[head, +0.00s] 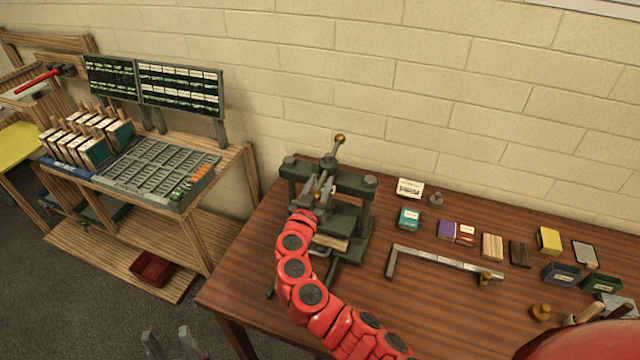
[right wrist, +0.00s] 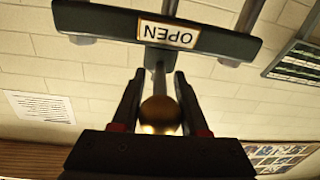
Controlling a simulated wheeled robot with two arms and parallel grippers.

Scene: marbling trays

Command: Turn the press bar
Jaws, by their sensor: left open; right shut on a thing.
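The dark green press (head: 355,215) stands on the wooden table near its left end. Its grey press bar ends in a brass knob at the upper end (head: 339,140), tilted up to the right. My right gripper (head: 324,186) is in front of the press top. In the right wrist view its two fingers close around the bar's near end, with a brass knob (right wrist: 160,112) between them. The crossbar (right wrist: 100,22) behind carries an upside-down OPEN label (right wrist: 168,34). My left gripper (head: 172,345) is open and empty at the bottom left, away from the table.
A metal corner rule (head: 435,262), small boxes (head: 408,219) and wood blocks (head: 492,247) lie right of the press. A wooden bench (head: 225,175) with a type tray and display boards stands left, across a floor gap. A brick wall is behind.

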